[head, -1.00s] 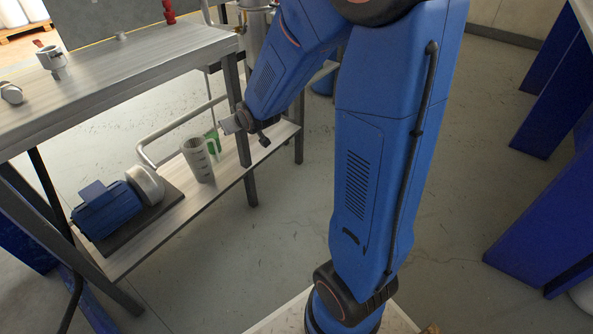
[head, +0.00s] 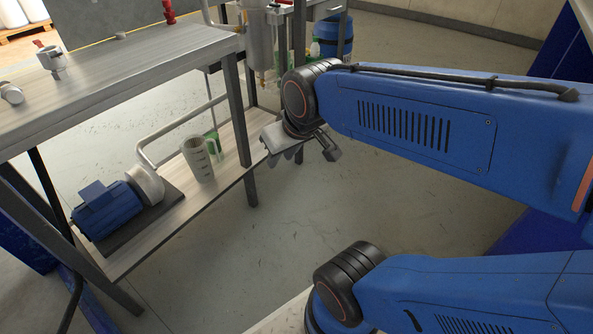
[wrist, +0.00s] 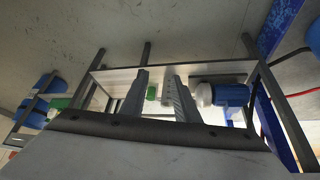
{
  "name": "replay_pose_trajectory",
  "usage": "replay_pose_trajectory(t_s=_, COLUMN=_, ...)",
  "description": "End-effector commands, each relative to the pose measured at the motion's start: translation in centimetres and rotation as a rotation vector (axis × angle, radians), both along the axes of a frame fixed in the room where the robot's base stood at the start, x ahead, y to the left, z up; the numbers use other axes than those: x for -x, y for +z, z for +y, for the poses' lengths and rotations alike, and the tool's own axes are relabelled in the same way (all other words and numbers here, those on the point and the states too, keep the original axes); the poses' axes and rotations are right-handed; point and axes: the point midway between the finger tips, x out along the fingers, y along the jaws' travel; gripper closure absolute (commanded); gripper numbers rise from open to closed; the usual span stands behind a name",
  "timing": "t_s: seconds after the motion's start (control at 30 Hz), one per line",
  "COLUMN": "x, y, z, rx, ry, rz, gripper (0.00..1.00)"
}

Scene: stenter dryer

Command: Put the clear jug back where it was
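A blue motor (head: 107,210) with a silver end sits on a dark plate on the shelf. The bench leg (head: 240,130) stands between the jug and my gripper. A bent pipe (head: 180,122) runs behind the jug. The floor right of the bench is open.

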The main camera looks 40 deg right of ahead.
Motion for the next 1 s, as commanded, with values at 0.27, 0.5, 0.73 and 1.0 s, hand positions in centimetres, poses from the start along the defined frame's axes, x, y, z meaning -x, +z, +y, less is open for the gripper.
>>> replay_pose_trajectory(t_s=0.27, x=6.0, y=0.2, z=0.3, rx=-0.011, ry=-0.001, rz=0.073, gripper=0.72)
replay_pose_trajectory(t_s=0.5, x=6.6, y=0.1, z=0.3, rx=-0.012, ry=-0.001, rz=0.083, gripper=0.72)
replay_pose_trajectory(t_s=0.73, x=6.5, y=0.1, z=0.3, rx=-0.012, ry=-0.001, rz=0.082, gripper=0.72)
replay_pose_trajectory(t_s=1.0, x=6.5, y=0.1, z=0.3, rx=-0.012, ry=-0.001, rz=0.082, gripper=0.72)
